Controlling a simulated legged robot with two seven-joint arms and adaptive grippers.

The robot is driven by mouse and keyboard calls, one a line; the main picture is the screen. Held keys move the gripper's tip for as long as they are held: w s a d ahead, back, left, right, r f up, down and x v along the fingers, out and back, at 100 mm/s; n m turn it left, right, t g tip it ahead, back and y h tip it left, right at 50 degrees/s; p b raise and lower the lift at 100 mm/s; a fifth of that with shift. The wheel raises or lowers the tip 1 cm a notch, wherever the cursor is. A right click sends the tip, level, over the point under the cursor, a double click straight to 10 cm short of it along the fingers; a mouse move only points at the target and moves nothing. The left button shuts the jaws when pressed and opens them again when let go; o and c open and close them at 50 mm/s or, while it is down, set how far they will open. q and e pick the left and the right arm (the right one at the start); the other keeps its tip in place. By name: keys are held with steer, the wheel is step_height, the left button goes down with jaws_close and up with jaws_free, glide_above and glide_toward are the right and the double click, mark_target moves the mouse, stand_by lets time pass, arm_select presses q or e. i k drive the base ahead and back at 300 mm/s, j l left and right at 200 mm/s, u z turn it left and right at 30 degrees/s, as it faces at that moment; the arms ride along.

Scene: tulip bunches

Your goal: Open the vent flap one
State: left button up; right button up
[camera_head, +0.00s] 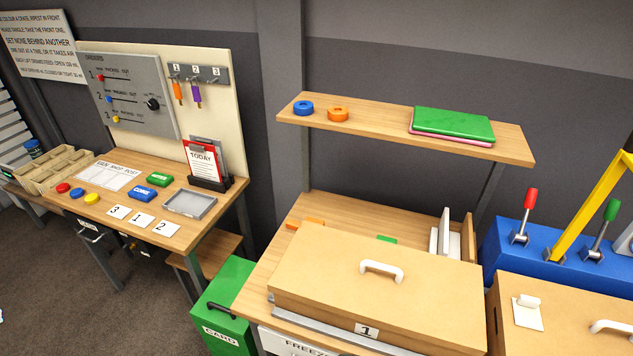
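A large tan box (370,290) stands on the wooden bench in the lower middle. Its top panel has a white handle (382,270) and lies flat and closed. A label reading 1 (367,331) is on its front edge. A second tan box (570,318) at the lower right has a small white plate with a knob (527,312) and a white handle, cut off by the picture edge. No part is marked as a vent flap, so I cannot tell which piece it is. Neither of my grippers is in view.
A wooden shelf (375,132) overhangs the bench, holding rings and a green folder. A blue unit (560,262) with red and green levers and a yellow bar stands right. A green bin (226,300) stands left of the bench. A cluttered table (185,235) is further left.

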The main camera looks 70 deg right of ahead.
mark_target(528, 314)
steer(key=i+z, duration=0.1)
steer(key=z, duration=0.4)
steer(key=i+z, duration=0.1)
steer(key=z, duration=0.4)
steer(key=j+z, duration=0.1)
steer(key=z, duration=0.35)
steer(key=i+j+z, duration=0.1)
steer(key=z, duration=0.4)
